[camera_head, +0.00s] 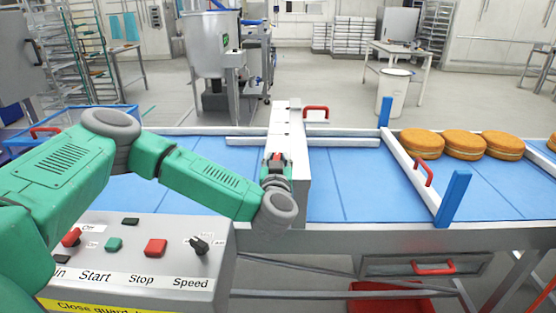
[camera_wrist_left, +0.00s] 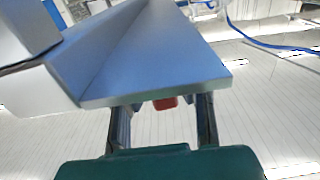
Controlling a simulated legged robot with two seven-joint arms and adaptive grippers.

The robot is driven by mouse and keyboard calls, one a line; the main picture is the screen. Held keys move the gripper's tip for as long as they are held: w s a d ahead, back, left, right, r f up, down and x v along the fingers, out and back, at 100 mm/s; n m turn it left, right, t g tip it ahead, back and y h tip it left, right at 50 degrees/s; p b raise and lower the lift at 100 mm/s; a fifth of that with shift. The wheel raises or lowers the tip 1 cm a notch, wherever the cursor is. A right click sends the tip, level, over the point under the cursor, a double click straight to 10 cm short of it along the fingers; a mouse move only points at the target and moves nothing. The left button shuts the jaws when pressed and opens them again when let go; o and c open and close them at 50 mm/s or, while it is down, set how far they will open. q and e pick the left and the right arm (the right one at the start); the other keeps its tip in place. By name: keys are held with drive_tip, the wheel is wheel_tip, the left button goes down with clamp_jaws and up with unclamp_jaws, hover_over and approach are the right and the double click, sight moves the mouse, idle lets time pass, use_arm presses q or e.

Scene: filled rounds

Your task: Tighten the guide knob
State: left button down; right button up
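My left gripper (camera_head: 277,168) is at the near end of the white housing across the conveyor (camera_head: 291,130), in front of its side. A small red part (camera_head: 277,157), perhaps the guide knob, shows at its fingertips. In the left wrist view the two dark fingers of the gripper (camera_wrist_left: 162,125) stand apart. A red piece (camera_wrist_left: 165,103) shows between them, with gaps at both sides. Its upper part is hidden behind the edge of a pale plate (camera_wrist_left: 160,60). I cannot tell whether the fingers touch it. My right gripper is in neither view.
The blue conveyor belt (camera_head: 345,190) runs left to right, with filled rounds (camera_head: 464,144) on its right part. A white guide rail (camera_head: 410,175) with a red handle (camera_head: 423,172) and blue posts (camera_head: 454,198) crosses it. A control panel (camera_head: 140,262) stands at front left, below my arm.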

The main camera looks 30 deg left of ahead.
use_arm(q)
drive_tip(key=shift+a, duration=0.1)
